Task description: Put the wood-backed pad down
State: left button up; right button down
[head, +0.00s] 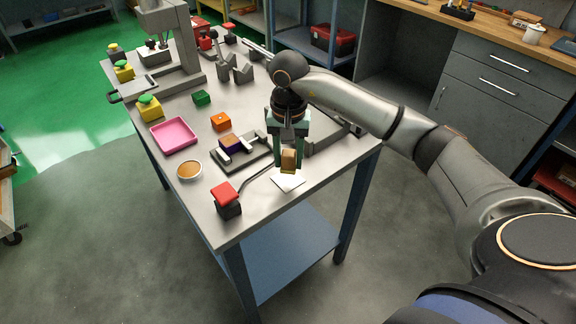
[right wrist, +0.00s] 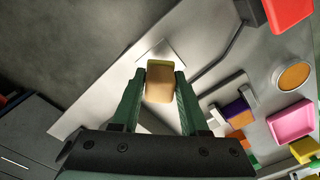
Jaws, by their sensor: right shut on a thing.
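The wood-backed pad (head: 288,161) is a small tan block held between the fingers of my right gripper (head: 289,158). In the right wrist view the pad (right wrist: 160,82) sits between the two green fingertips (right wrist: 160,90), which are shut on it. A white square (head: 288,181) lies on the cart top just below the pad, and its edge also shows in the right wrist view (right wrist: 157,52). The pad overlaps the square in the picture; I cannot tell whether they touch. My left gripper is not in view.
Left of the gripper stand a fixture with a purple block (head: 231,142), a black block with a red top (head: 227,200) and a round tan-filled dish (head: 189,170). A pink tray (head: 174,138) lies farther left. The cart's front right corner is bare.

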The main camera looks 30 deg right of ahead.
aim_at(288, 168)
jog(key=shift+w+d+f, duration=0.1)
jog(key=shift+w+f, duration=0.15)
jog(key=shift+f, duration=0.15)
jog(key=shift+w+f, duration=0.15)
jog(key=shift+f, duration=1.65)
jog(key=shift+c, duration=2.1)
grip_release()
notch_tip(288, 168, up, 12)
jog(key=shift+r, duration=0.2)
